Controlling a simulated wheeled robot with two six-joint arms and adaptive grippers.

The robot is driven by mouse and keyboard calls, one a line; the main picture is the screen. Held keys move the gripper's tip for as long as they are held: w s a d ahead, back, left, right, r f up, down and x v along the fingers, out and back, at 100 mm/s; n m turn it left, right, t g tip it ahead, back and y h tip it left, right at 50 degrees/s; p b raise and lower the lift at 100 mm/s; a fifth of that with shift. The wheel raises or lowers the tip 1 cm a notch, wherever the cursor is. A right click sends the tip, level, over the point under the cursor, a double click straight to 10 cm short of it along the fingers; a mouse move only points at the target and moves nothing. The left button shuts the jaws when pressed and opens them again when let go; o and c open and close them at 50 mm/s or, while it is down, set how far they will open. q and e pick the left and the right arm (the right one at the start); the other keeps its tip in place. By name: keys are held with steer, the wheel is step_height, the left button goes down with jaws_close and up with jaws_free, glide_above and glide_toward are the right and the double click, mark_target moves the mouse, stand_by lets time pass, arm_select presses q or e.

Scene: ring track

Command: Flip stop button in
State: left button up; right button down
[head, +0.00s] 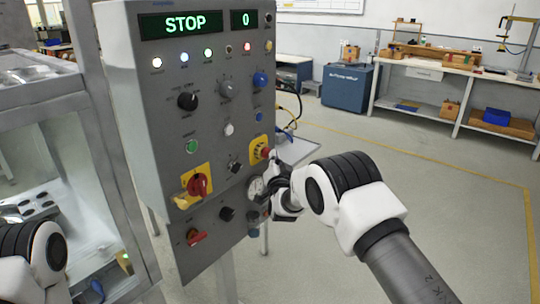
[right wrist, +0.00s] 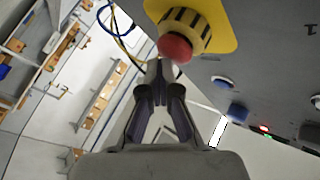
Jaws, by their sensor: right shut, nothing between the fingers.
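The red stop button (head: 264,152) sits on a yellow and black mount at the lower right of the grey control panel (head: 215,110). In the right wrist view, the red button (right wrist: 175,47) shows large at the top centre, on its yellow plate (right wrist: 215,20). My right gripper (head: 268,175) is just in front of the panel, below the button. In the right wrist view, my right gripper (right wrist: 160,68) is shut and empty, with its tips at the button's lower edge; I cannot tell whether they touch. My left gripper is not in view; only part of my left arm shows.
The panel display (head: 185,24) reads STOP, beside a 0. Knobs, lamps and a red rotary switch (head: 197,186) on yellow cover the panel. A machine enclosure (head: 40,100) stands at left. A blue cabinet (head: 347,87) and workbench stand behind; the floor at right is free.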

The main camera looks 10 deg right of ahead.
steer(key=shift+s+d, duration=0.5)
steer(key=shift+s, duration=0.2)
steer(key=s+d+p, duration=0.1)
steer(key=s, duration=0.1)
steer(key=s+d+p, duration=0.1)
steer(key=s+d, duration=0.1)
stand_by(0.3)
